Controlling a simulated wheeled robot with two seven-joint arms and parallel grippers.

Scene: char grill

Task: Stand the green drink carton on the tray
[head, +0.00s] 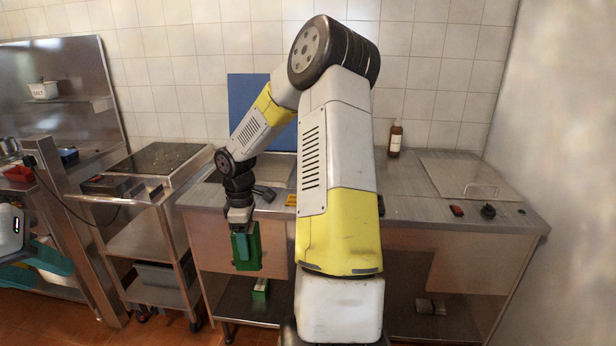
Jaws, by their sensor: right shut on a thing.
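My right gripper (240,214) points down at the end of the white and yellow arm that fills the middle of the head view. It is shut on the green drink carton (246,250), which hangs upright below it in front of the counter's left part. The fingertips are too small to make out clearly. I cannot pick out the tray for certain; a flat teal thing (48,257) lies on a shelf at the far left. My left gripper does not show.
The steel counter (410,208) carries a brown bottle (395,139) and a lidded section at right. A small green and white box (261,290) sits on its lower shelf. A steel trolley (140,240) stands to the left. My arm hides the counter's middle.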

